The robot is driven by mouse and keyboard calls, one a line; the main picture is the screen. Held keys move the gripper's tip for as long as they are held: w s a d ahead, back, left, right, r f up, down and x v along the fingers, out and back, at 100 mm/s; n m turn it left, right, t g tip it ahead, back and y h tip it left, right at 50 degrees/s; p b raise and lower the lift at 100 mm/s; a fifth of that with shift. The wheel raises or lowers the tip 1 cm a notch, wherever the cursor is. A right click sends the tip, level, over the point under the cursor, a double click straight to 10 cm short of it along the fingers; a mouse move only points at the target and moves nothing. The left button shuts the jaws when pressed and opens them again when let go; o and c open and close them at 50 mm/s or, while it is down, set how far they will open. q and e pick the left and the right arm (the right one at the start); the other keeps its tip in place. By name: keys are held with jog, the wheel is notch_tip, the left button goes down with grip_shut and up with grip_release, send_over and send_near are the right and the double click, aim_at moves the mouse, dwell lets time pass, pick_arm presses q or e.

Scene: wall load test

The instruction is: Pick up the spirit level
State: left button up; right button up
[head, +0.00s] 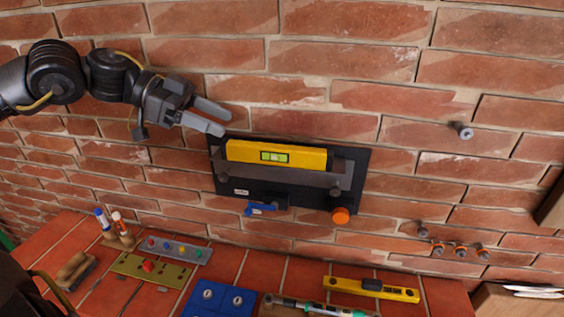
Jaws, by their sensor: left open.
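A yellow spirit level (248,151) with a green vial lies along a grey ledge on a black wall plate (355,163), in the middle of the head view. A second yellow level-like tool (400,293) with a dark part on top lies on the red tiled surface at the lower right. My left gripper (221,121) comes in from the left. Its fingers are apart and empty, pointing right, just above and left of the wall plate's upper left corner in the picture. My right gripper does not show.
An orange knob (341,216) and a blue lever (261,209) sit at the plate's lower edge. A bolt (462,131) sticks out of the brick wall at right. The red tiled surface (230,262) holds a blue box (217,300), markers and a brush.

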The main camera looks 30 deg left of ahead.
aim_at(273, 146)
pick_arm(q)
jog(key=x, duration=0.2)
jog(key=p+x, duration=0.1)
jog(key=x, duration=0.2)
jog(key=shift+w+f+p, duration=0.15)
jog(key=shift+w+p, duration=0.15)
jog(key=shift+w+d+f, duration=0.2)
jog(key=shift+d+f, duration=0.05)
jog(key=shift+d, duration=0.05)
jog(key=shift+s, duration=0.15)
jog(key=shift+d+f+p, duration=0.1)
jog(key=shift+d+p, duration=0.2)
jog(key=shift+p, duration=0.15)
jog(key=p+x, duration=0.1)
jog(key=x, duration=0.2)
jog(key=shift+d+f+p, duration=0.1)
jog(key=shift+p, duration=0.2)
jog(key=shift+w+d+f, duration=0.35)
jog(key=shift+w+d, duration=0.05)
jog(key=shift+d, duration=0.1)
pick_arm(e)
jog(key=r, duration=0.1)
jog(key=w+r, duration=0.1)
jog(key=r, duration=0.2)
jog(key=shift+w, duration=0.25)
